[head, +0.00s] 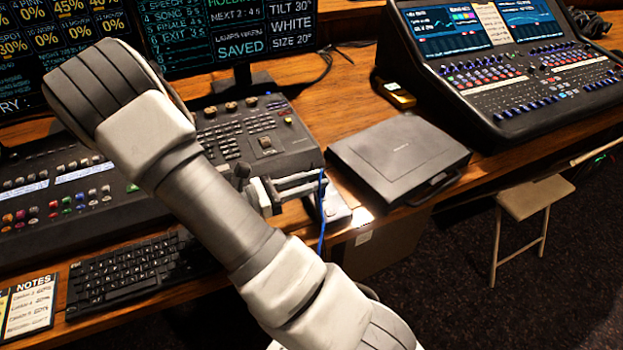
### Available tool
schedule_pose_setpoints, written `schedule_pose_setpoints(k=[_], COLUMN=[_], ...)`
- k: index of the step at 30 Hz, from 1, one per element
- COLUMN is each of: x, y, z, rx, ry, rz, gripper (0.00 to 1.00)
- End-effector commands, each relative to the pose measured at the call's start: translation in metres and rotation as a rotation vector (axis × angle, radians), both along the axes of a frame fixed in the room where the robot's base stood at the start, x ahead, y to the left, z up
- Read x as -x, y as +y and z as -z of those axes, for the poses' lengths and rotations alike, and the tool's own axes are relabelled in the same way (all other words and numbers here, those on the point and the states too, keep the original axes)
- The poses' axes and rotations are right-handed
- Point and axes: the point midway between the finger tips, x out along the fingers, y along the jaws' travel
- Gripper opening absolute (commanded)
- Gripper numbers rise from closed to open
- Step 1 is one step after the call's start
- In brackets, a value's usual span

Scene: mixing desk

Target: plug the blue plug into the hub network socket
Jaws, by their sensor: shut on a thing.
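My gripper (318,181) reaches to the right from behind my arm, over the front of the desk. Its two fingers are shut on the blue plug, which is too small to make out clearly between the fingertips. The plug's blue cable (322,215) hangs down from the fingertips past the desk's front edge. A small pale grey box (338,208) lies on the desk just right of and behind the cable. It may be the hub, but I cannot make out any socket on it.
A closed black laptop-like case (398,158) lies right of my gripper. A lighting console (260,135) stands behind the gripper, and a large mixing console (510,75) at the back right. A keyboard (130,272) lies front left. A stool (535,198) stands on the floor at right.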

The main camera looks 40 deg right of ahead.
Motion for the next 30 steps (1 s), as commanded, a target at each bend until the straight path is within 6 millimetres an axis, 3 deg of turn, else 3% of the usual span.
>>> schedule_pose_setpoints(k=[20, 21, 24, 27, 30], x=[-0.0001, -0.0001, -0.0001, -0.0001, 0.0000], y=[0.0001, 0.0001, 0.0001, 0.0001, 0.0000], z=[0.0100, 0.0101, 0.0096, 0.0096, 0.0096], rx=[0.000, 0.000, 0.000, 0.000, 0.000], ry=[-0.001, -0.001, -0.001, 0.000, 0.000], rz=[0.000, 0.000, 0.000, 0.000, 0.000], gripper=[0.00, 0.26, 0.44, 0.59, 0.59])
